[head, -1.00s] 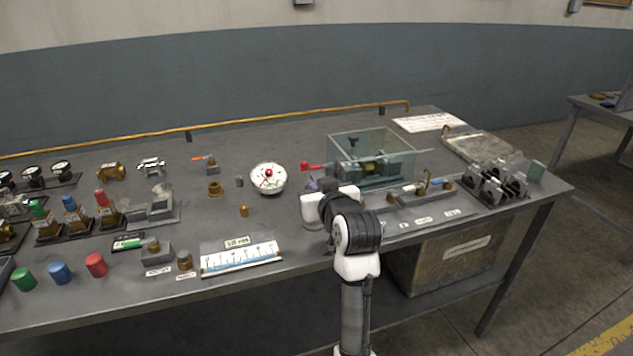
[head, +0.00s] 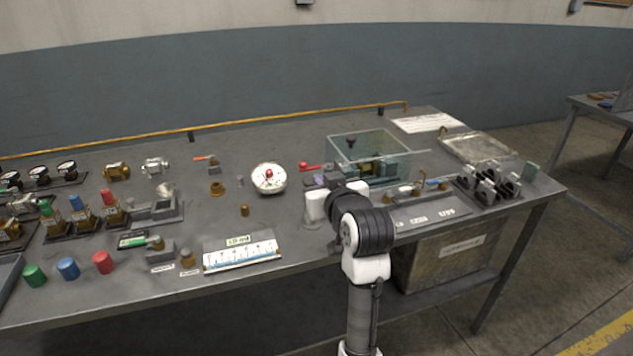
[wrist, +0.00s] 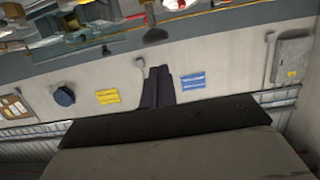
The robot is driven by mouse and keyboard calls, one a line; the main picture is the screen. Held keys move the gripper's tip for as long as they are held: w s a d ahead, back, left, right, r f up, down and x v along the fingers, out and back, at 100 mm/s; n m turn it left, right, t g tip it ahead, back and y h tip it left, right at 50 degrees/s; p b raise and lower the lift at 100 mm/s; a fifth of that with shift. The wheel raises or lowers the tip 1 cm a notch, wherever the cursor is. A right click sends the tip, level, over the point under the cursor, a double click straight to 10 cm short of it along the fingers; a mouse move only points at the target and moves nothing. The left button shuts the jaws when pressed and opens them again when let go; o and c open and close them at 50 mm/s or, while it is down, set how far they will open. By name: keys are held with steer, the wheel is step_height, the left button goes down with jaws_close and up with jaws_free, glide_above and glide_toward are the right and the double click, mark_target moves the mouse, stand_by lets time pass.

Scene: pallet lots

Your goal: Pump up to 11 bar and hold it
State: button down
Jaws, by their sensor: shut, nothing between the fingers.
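The pump stands inside a clear box (head: 390,150) at the back right of the bench. A red-knobbed lever (head: 304,167) sticks out to the left of the box. A round white gauge (head: 268,178) with a red centre lies left of the lever; its needle is too small to read. My gripper (head: 322,181) is just in front of the lever and box, partly hidden by my arm, with no clear contact.
A ruled scale card (head: 241,252) lies at the front. Red (head: 103,262), blue and green caps stand front left. Black clamp blocks (head: 490,186) and a grey tray (head: 480,147) are at the right. A copper pipe (head: 240,123) runs along the back.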

steer(key=v, duration=0.5)
steer(key=shift+r, duration=0.1)
stand_by(0.7)
